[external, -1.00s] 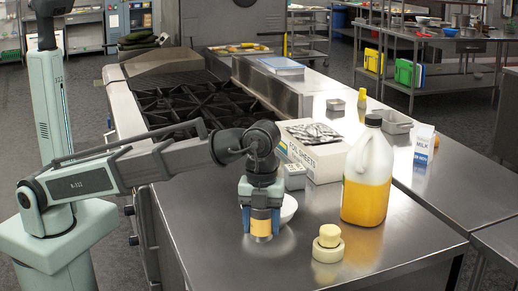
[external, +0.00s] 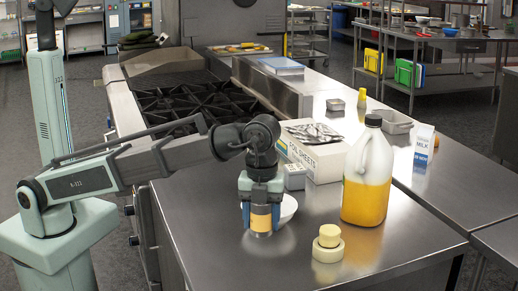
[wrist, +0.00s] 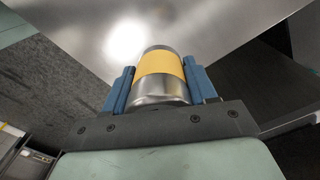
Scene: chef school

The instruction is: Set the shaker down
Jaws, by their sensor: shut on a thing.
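The shaker (external: 261,220) is a metal cylinder with a yellow-orange band, held upright. My gripper (external: 261,213) is shut on it, with a blue finger on each side. In the wrist view the shaker (wrist: 160,75) sits between the two blue fingers of my gripper (wrist: 161,85). Its lower end is at or just above the steel counter (external: 215,245); I cannot tell whether it touches.
A white bowl (external: 289,209) is right behind the shaker. A cream round-topped object (external: 328,245) stands to the right, with a jug of yellow liquid (external: 367,180) behind it. A foil sheets box (external: 318,160) is farther back. The front left counter is clear.

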